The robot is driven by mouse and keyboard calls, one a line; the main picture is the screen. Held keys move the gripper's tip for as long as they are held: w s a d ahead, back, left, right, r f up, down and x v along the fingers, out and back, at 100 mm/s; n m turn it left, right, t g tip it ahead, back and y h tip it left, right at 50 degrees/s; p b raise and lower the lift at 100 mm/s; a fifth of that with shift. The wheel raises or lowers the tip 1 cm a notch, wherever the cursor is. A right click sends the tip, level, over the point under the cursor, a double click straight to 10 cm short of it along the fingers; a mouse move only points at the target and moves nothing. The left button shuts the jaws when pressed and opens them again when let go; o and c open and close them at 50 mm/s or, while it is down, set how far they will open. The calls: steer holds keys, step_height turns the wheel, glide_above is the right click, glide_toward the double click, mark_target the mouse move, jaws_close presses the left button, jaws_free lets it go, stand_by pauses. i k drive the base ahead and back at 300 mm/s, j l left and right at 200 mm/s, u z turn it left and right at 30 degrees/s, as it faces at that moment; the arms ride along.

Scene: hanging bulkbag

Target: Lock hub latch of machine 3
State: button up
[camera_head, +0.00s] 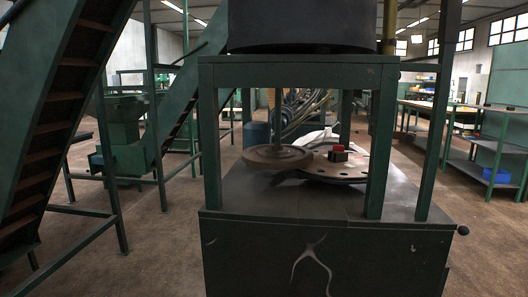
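A green-framed machine (209,150) stands in the centre, with a dark box-like base and a dark round vessel (300,25) on top. On its dark deck (290,203) a brown round wheel or hub (277,158) sits under a vertical rod. To its right lies a flat brown plate with holes (335,172), bearing a small red and black block (338,154). I cannot tell which part is the hub latch, and no machine number is readable. My gripper is not in view.
A green inclined conveyor or stair (60,100) and its legs fill the left. Workbenches (500,110) with a blue bin (496,175) stand at right. A dark knob (463,230) juts from the machine's right side. Brown floor (150,250) is open at lower left.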

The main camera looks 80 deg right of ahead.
mark_target(336, 147)
steer(key=z, duration=0.45)
steer(key=i+z, duration=0.1)
steer(key=z, duration=0.8)
steer(key=j+z, duration=0.1)
steer(key=z, duration=0.35)
steer(key=j+z, duration=0.1)
steer(key=z, duration=0.35)
